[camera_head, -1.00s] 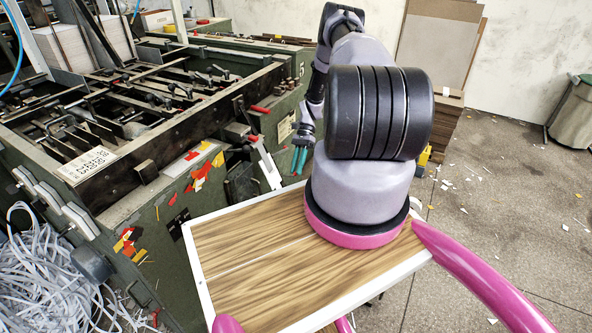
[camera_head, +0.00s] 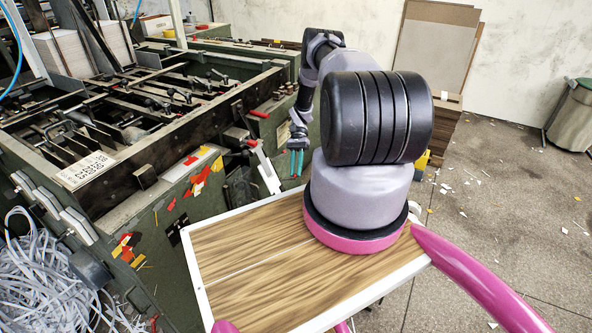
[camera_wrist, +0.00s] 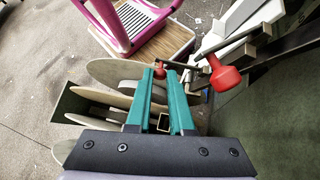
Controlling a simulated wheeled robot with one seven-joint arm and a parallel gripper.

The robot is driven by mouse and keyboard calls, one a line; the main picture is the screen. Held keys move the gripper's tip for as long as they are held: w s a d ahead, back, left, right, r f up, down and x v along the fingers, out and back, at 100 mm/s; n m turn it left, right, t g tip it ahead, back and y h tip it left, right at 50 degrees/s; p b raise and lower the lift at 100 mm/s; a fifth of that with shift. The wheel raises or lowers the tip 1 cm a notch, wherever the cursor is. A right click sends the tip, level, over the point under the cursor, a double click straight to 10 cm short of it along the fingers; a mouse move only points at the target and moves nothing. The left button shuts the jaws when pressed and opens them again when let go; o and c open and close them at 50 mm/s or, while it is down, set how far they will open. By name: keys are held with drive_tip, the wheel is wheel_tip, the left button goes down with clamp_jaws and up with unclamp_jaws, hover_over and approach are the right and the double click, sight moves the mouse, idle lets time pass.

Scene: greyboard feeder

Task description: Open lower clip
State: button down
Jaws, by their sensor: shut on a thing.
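My gripper (camera_head: 296,163) has two teal fingers and hangs beside the green machine's near right side in the head view. In the wrist view, my gripper (camera_wrist: 160,76) has its fingertips close around a small red knob (camera_wrist: 160,73), which looks like the lower clip's handle. The fingers hide most of that clip. A second clip with a larger red handle (camera_wrist: 225,76) stands to the right of the fingers, apart from them. In the head view, a red handle (camera_head: 258,114) shows at the machine's edge, left of my gripper.
The green machine (camera_head: 150,235) fills the left side. Rounded plates (camera_wrist: 105,98) lie close left of my fingers. A white bar (camera_wrist: 238,38) stands at right. Paper strips (camera_head: 45,285) are heaped at lower left. The floor (camera_head: 500,220) at right is mostly open.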

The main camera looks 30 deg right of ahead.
drive_tip(key=c, duration=0.8)
unclamp_jaws()
drive_tip(key=v, duration=1)
drive_tip(key=shift+w+d+r, duration=0.15)
drive_tip(key=shift+w+r, duration=0.05)
drive_tip(key=shift+w, duration=0.05)
